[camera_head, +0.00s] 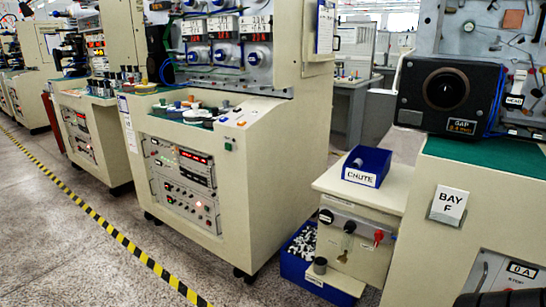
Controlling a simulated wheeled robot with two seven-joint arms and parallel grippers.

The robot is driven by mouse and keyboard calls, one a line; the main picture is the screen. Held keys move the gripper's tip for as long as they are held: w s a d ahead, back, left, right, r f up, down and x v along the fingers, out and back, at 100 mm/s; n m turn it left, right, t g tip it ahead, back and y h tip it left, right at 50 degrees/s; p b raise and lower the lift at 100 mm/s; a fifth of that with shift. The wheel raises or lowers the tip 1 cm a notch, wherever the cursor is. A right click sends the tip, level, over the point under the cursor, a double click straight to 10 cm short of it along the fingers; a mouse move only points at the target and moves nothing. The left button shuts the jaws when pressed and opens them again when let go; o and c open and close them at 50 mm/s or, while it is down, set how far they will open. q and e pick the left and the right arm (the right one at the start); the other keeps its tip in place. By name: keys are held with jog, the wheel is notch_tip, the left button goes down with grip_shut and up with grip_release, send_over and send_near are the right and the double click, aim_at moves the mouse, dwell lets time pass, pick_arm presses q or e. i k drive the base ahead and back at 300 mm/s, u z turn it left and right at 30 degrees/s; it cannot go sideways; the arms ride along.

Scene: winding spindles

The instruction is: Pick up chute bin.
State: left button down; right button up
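The chute bin (369,166) is a small open blue bin with a white label reading CHUTE on its front. It sits upright on the cream top of a low cabinet (330,183), right of centre in the head view. A small greyish cylindrical piece (357,163) shows inside it at the left. No gripper touches the bin, and I cannot make out either of my grippers. A dark shape shows at the bottom right edge; I cannot tell what it is.
A lower blue bin (293,268) with many small pale pieces stands on the floor against the cabinet. The cabinet front has knobs, one red (378,236). A large winding machine (230,150) stands left and a BAY F machine (480,215) right. Bare cabinet top surrounds the chute bin.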

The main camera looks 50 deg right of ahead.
aim_at(377, 162)
jog(key=z, duration=0.2)
jog(key=i, duration=1.6)
jog(key=z, duration=0.8)
